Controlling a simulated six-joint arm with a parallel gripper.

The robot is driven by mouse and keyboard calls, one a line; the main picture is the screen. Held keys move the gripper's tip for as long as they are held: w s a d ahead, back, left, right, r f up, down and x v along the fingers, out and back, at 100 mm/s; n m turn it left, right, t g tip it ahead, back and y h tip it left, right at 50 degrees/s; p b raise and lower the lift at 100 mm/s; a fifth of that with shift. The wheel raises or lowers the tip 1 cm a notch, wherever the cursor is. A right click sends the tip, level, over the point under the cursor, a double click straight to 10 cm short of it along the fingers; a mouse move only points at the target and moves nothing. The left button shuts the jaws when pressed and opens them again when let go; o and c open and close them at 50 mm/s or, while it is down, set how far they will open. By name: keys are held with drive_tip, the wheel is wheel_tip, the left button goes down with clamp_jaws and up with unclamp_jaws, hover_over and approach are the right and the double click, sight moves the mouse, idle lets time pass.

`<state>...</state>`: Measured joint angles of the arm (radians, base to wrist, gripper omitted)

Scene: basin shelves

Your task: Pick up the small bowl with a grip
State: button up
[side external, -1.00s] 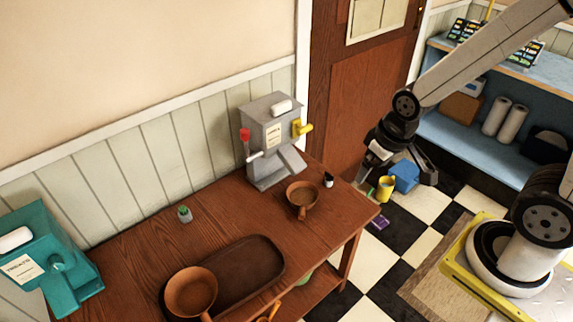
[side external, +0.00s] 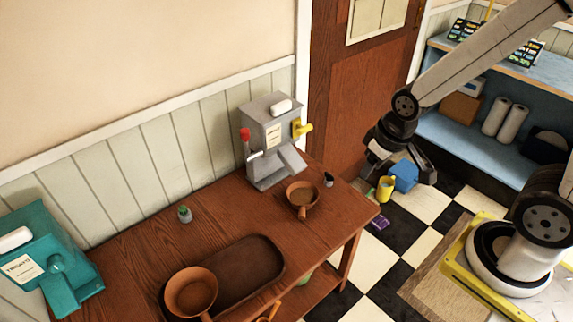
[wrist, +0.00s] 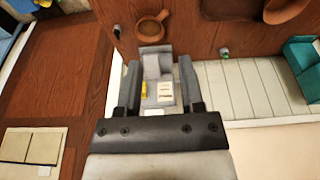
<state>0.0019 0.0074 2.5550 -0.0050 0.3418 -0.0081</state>
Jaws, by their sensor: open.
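The small brown bowl (side external: 302,194) with a stub handle sits upright on the wooden table, in front of the grey dispenser. In the wrist view the small bowl (wrist: 150,28) is near the top, beyond the fingertips. A larger brown bowl (side external: 190,289) with a handle stands at the tray's left end. My gripper (side external: 402,172) is up to the right of the table, well apart from the small bowl. In the wrist view my gripper (wrist: 159,72) has its two fingers spread, with nothing held between them.
The grey dispenser (side external: 268,140) stands close behind the small bowl. A small dark cup (side external: 328,179) is to the bowl's right. A dark tray (side external: 262,258), a little plant (side external: 184,214) and a teal machine (side external: 50,265) are to the left. Bare tabletop lies between plant and bowl.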

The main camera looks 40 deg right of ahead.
drive_tip(key=w+d+f+n+t+y, duration=0.1)
drive_tip(key=w+d+f+n+t, duration=0.25)
drive_tip(key=w+f+n, duration=0.5)
drive_tip(key=w+d+f+n+t, duration=0.2)
drive_tip(key=w+d+f+n, duration=0.3)
drive_tip(key=w, duration=0.6)
drive_tip(key=n+t+y, duration=0.3)
drive_tip(key=n+y, duration=0.4)
drive_tip(key=n, duration=0.4)
approach(301, 212)
drive_tip(key=w, duration=0.1)
drive_tip(key=w+f, duration=0.1)
drive_tip(key=shift+w+f, duration=0.15)
drive_tip(key=shift+w, duration=0.25)
drive_tip(key=shift+s+a+f+n+y, duration=0.2)
drive_tip(key=shift+s+f+n+y, duration=0.05)
drive_tip(key=shift+s+n+y, duration=0.1)
drive_tip(key=shift+x, duration=1.4)
drive_tip(key=shift+x, duration=2.6)
drive_tip(key=shift+d+f, duration=0.1)
